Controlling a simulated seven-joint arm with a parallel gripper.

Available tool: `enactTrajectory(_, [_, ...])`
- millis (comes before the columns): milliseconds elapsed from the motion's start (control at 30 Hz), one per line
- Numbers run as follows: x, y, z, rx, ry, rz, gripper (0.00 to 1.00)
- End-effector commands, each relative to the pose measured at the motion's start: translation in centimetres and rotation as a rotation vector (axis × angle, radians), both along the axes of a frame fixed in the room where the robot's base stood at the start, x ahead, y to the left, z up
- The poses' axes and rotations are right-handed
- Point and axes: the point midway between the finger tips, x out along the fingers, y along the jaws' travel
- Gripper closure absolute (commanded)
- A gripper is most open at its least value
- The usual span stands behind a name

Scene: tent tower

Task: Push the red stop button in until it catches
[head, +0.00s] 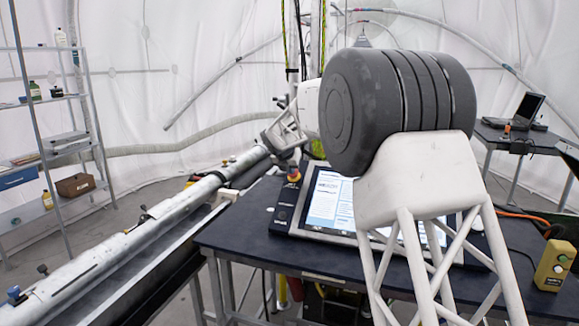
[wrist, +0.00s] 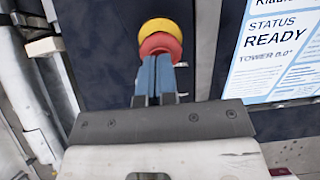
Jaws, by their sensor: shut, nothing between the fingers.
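The red stop button (wrist: 161,46) with its yellow collar (wrist: 160,27) shows at the top middle of the wrist view. In the head view the red button (head: 293,170) is small, at the left end of the dark console that holds the screen. My gripper (wrist: 156,60) has its blue fingers shut together and empty. The fingertips overlap the near edge of the red button in the wrist view. I cannot tell whether they touch it. In the head view my gripper is right above the button, partly hidden by my arm.
The lit screen (head: 330,200) lies to the button's right on the dark table (head: 235,235); the wrist view shows "STATUS READY" on it. A long metal tube (head: 120,250) runs along the left. A yellow control box (head: 555,266) stands at the table's right. Shelves (head: 60,150) are far left.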

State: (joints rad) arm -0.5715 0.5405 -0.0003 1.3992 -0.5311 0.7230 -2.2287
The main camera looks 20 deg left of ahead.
Motion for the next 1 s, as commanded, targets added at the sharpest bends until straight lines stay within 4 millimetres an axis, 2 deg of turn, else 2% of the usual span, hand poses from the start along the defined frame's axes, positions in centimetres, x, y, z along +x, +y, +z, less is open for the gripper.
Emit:
enactTrajectory(367, [0.1,0.0,-0.2,0.000,0.000,0.000,1.00])
enactTrajectory(600, [1.4,-0.1,-2.0,-0.001,0.001,-0.001,1.00])
enactTrajectory(1000, [1.4,-0.3,-3.0,-0.007,0.010,-0.003,1.00])
